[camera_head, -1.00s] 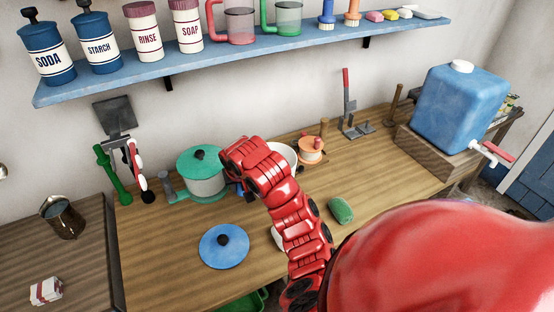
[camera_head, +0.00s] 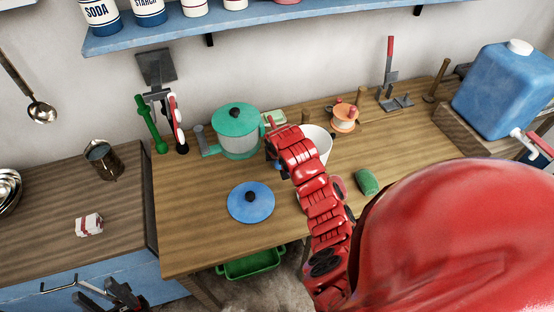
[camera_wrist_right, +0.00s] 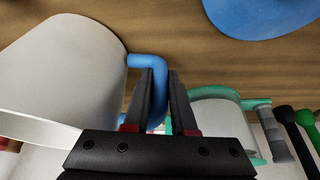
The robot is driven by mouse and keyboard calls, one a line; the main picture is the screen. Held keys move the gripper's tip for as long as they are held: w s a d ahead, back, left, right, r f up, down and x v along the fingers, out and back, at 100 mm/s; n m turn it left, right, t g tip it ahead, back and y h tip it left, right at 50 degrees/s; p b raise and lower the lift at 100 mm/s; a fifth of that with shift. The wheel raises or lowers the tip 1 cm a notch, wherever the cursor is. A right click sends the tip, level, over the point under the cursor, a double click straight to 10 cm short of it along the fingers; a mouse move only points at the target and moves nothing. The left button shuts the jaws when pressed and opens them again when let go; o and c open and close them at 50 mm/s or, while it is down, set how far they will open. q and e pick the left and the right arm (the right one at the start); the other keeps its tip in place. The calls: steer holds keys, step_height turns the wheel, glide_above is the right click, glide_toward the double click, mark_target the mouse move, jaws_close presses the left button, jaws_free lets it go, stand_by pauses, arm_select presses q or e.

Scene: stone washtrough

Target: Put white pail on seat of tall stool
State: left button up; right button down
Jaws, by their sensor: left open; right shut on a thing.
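The white pail (camera_head: 320,138) stands upright on or just above the wooden worktop, partly hidden behind my right arm. The right wrist view shows its white side (camera_wrist_right: 60,75) and its blue handle (camera_wrist_right: 150,65). My right gripper (camera_wrist_right: 160,80) is shut on that blue handle; in the head view my wrist hides its fingers. My left gripper (camera_head: 110,296) is at the bottom left, open and empty, in front of the blue cabinet and away from the pail. I cannot make out the tall stool in these views.
A green-lidded pot (camera_head: 237,135) stands left of the pail. A blue lid (camera_head: 251,202) and a green sponge (camera_head: 367,181) lie in front. A blue water tank (camera_head: 503,88) stands at right. A green tub (camera_head: 252,264) sits below the worktop.

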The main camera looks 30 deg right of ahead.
steer(key=shift+f, duration=0.15)
steer(key=c, duration=0.7)
jaws_free()
steer(key=shift+c, duration=0.2)
